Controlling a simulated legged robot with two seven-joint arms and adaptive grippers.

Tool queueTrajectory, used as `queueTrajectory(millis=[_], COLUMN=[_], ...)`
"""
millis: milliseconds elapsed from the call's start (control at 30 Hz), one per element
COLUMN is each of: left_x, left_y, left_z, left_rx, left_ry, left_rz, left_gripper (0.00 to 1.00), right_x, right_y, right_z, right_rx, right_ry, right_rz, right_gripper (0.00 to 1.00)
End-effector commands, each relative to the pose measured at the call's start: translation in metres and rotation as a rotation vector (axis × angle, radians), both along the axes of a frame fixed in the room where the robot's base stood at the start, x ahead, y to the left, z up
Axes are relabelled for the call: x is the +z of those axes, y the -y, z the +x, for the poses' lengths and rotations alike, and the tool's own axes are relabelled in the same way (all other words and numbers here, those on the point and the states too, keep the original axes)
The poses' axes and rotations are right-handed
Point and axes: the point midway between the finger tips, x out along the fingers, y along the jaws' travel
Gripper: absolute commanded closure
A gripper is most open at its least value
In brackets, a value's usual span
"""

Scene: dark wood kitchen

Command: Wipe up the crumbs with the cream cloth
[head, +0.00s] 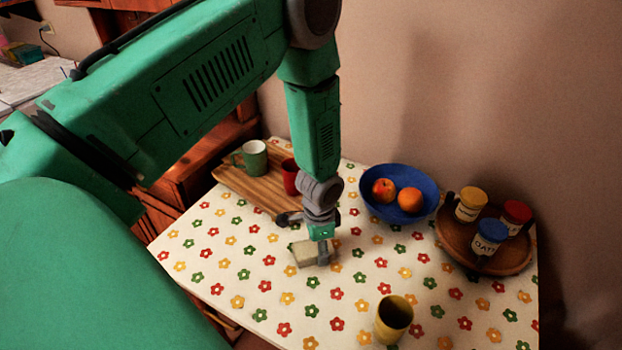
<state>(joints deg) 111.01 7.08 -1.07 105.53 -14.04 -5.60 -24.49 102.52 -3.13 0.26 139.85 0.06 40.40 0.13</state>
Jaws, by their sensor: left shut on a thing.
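The cream cloth (305,254) looks like a small folded block on the flowered tablecloth, near the middle of the table. My left gripper (323,252) points down and is shut on the cloth at its right side. The cloth appears to be at table height; whether it presses on the surface I cannot tell. I cannot make out crumbs among the printed flowers. My right gripper is out of view.
A wooden tray (237,184) holds a green mug (254,159) and a red mug (290,177). A blue bowl (371,205) holds fruit. A round wooden tray (452,238) bears jars. A yellow cup (393,319) stands at the front. The front left is clear.

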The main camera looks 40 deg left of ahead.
Motion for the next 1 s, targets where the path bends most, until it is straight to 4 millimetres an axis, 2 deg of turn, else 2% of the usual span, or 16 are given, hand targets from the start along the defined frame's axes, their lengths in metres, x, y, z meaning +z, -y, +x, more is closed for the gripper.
queueTrajectory(millis=[267, 533, 767, 1000], left_x=[0.001, 0.003, 0.002, 0.0], left_y=[0.011, 0.033, 0.04, 0.059], left_z=[0.003, 0.008, 0.01, 0.015], left_rx=[-0.002, -0.003, 0.0, -0.002], left_ry=[0.001, 0.003, 0.003, 0.003], left_rz=[0.0, 0.001, 0.001, 0.001], left_gripper=[0.71, 0.71, 0.71, 0.71], right_x=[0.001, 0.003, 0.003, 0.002], right_y=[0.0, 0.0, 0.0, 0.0], right_z=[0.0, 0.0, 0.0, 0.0], right_rx=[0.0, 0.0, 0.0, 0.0], right_ry=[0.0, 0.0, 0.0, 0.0], right_rz=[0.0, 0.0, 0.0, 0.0], right_gripper=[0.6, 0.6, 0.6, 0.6])
